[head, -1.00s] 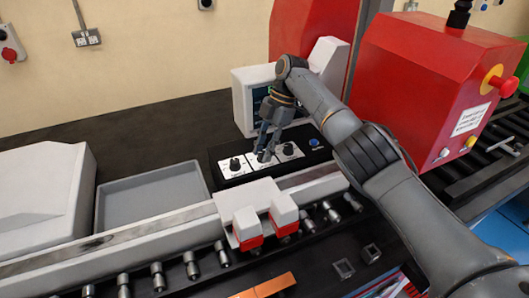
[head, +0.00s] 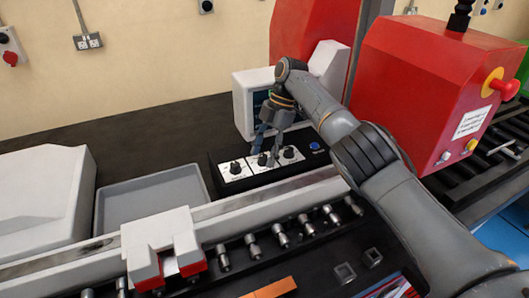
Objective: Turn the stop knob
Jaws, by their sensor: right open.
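A dark control panel (head: 222,158) carries three black knobs on white plates: a left knob (head: 236,167), a middle knob (head: 262,160) and a right knob (head: 289,153). Their labels are too small to read, so I cannot tell which is the stop knob. My right gripper (head: 269,150) is open and points down over the middle of the panel. Its fingers are at the middle knob and partly cover the space between it and the right knob. I cannot tell whether they touch the knob. My left gripper is not in view.
A white carriage with red tips (head: 160,240) sits on the rail (head: 222,215) in front of the panel. A grey tray (head: 110,212) is at left. A white-framed screen (head: 241,98) and red machine housing (head: 415,95) stand behind and to the right. A blue button (head: 314,146) is on the panel.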

